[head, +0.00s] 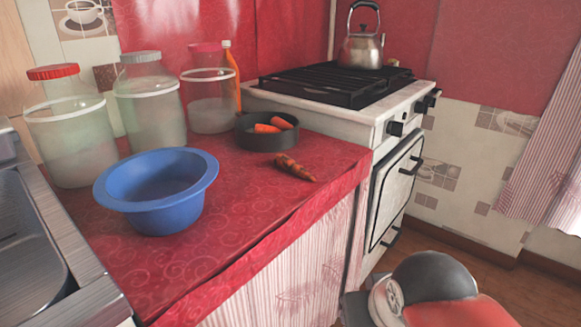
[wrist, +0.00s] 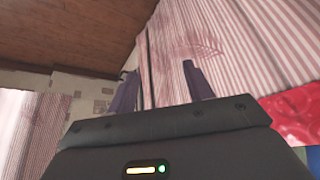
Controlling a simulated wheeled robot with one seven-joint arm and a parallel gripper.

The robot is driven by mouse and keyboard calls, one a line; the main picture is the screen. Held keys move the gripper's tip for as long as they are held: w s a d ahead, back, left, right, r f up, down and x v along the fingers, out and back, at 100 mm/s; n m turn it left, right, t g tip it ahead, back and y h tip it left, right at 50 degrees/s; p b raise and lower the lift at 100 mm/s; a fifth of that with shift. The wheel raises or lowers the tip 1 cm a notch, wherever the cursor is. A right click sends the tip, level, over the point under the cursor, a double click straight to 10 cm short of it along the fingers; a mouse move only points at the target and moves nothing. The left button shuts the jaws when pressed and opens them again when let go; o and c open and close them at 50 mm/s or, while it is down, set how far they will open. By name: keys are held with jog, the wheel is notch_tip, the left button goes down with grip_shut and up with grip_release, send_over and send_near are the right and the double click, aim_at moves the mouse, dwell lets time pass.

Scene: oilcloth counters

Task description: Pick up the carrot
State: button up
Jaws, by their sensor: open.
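A carrot (head: 294,168) lies on the red oilcloth counter (head: 245,235), near its right end and in front of a dark round pan (head: 262,140). More orange carrot pieces (head: 268,128) lie in that pan. My gripper (wrist: 158,72) shows in the wrist view with its two fingers apart and nothing between them. It faces the striped cloth below the counter and the wooden floor. The carrot is not in the wrist view. In the head view my arm shows at the lower right, away from the carrot; the fingers are not seen there.
A blue bowl (head: 158,205) stands left of the carrot. Several lidded jars (head: 150,112) and an orange bottle (head: 233,75) stand behind. A stove (head: 392,160) with a kettle (head: 361,48) adjoins the counter's right end. A metal sink (head: 30,255) is at left. The counter front is clear.

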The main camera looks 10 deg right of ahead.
jog(key=shift+r, duration=0.1)
dwell(0.3)
notch_tip(320, 180, up, 20)
jog(key=f+n+g+y+p, duration=0.1)
jog(key=n+g+y+p, duration=0.15)
jog(key=n, duration=0.55)
send_over(290, 160)
jog(key=s+d, duration=0.1)
jog(key=s, duration=0.2)
jog(key=shift+w+d+r+b, duration=0.1)
jog(key=shift+d+r+b, duration=0.1)
jog(key=shift+r+b, duration=0.1)
jog(key=shift+w+f+y, duration=0.15)
jog(key=shift+f+y, duration=0.1)
jog(key=x, duration=0.5)
jog(key=d+b+x, duration=0.1)
jog(key=x, duration=0.1)
jog(key=shift+w+a+f, duration=0.1)
jog(key=shift+f, duration=0.15)
jog(key=c, duration=1.1)
